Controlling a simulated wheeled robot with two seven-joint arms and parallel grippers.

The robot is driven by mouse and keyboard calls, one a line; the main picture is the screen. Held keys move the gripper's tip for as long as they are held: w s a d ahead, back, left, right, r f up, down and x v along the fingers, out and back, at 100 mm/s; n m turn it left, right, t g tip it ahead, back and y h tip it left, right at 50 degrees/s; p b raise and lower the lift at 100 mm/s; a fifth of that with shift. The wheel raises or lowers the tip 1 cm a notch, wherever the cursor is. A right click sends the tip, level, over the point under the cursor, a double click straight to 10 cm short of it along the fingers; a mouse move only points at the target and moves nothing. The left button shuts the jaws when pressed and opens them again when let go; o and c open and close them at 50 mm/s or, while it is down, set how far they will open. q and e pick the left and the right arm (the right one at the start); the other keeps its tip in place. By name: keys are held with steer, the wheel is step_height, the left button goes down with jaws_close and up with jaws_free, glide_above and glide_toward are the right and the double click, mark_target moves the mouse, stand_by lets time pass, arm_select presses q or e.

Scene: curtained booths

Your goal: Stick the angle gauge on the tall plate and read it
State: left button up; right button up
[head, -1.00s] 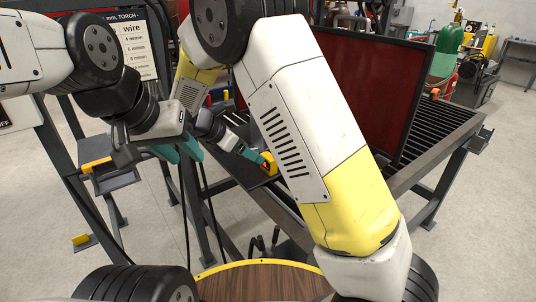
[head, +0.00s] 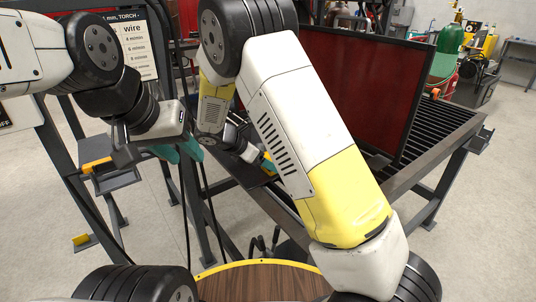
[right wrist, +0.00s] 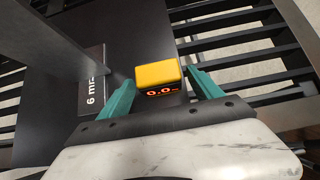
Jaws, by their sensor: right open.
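The angle gauge (right wrist: 158,74) is a small yellow block with a dark face and lit orange digits that look like 0.0. It sits on a dark flat surface in the right wrist view. My right gripper (right wrist: 160,82) is open, with one teal finger on each side of the gauge. In the head view the gauge (head: 267,165) is a small yellow patch, partly hidden by my right arm. A tall grey plate (right wrist: 88,38) stands upright left of the gauge, near a label reading 6 mm. My left gripper (head: 178,153) is empty, its teal fingers apart.
A round wooden top (head: 260,284) is at the bottom. Open floor lies to the right.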

steer(key=c, duration=1.2)
steer(key=shift+o, duration=0.2)
steer(key=shift+r, duration=2.05)
